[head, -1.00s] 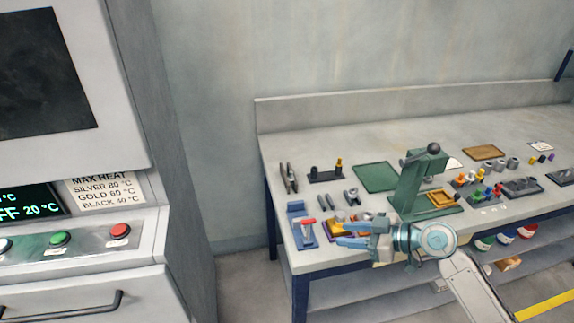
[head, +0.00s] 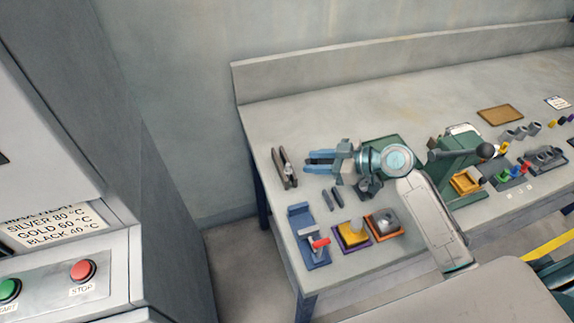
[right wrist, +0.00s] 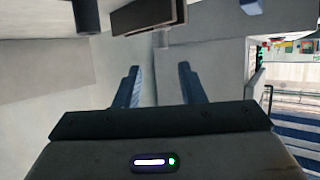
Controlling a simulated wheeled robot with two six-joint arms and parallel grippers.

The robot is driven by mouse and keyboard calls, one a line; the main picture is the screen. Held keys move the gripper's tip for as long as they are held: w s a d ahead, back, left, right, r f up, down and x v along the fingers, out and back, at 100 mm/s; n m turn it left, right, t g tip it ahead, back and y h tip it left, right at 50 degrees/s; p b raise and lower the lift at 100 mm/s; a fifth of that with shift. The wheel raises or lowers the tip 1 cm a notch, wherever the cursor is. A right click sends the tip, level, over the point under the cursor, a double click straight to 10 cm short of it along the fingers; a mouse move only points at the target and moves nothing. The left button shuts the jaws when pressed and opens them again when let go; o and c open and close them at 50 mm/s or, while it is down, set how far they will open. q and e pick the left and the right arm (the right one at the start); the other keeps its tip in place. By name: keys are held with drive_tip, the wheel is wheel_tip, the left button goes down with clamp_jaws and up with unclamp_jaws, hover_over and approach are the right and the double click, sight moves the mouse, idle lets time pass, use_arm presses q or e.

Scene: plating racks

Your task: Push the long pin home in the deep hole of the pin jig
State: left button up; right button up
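My right gripper (head: 308,161) is open and empty, its two blue fingers pointing left over the table's left end. The right wrist view shows the same fingers (right wrist: 159,88) apart with nothing between them. I cannot pick out the pin jig or the long pin for certain. The dark plate with a black post and a yellow-topped post is hidden behind the gripper in the head view. The wrist view shows a dark block (right wrist: 165,16) with a short grey cylinder (right wrist: 162,39) beyond the fingertips, and a dark cylinder (right wrist: 85,15) at upper left. My left gripper is out of view.
Two dark rods (head: 327,200) lie nearer the front. A blue fixture (head: 300,222), a yellow block (head: 352,234) and an orange-edged tray (head: 371,229) line the front edge. A green press (head: 451,163) stands right.

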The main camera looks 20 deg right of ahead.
sight(287, 164)
drive_tip(key=p+x, duration=0.1)
drive_tip(key=x, duration=0.2)
drive_tip(key=shift+w+a, duration=0.1)
drive_tip(key=shift+w, duration=0.05)
drive_tip(key=shift+a+f, duration=0.1)
drive_tip(key=shift+w+a+p, duration=0.15)
drive_tip(key=shift+a+p, duration=0.1)
drive_tip(key=shift+p, duration=0.1)
drive_tip(key=p+x, duration=0.1)
drive_tip(key=x, duration=0.1)
drive_tip(key=p+x, duration=0.1)
drive_tip(key=x, duration=0.1)
drive_tip(key=shift+s+f, duration=0.25)
drive_tip(key=shift+w+a+f, duration=0.15)
drive_tip(key=shift+a+f, duration=0.05)
drive_tip(key=shift+f, duration=0.05)
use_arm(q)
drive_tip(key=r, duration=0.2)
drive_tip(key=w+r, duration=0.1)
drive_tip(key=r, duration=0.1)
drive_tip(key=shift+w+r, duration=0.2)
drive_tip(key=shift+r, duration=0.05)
use_arm(e)
drive_tip(key=shift+c, duration=0.3)
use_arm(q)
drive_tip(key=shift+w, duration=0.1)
use_arm(e)
clamp_jaws()
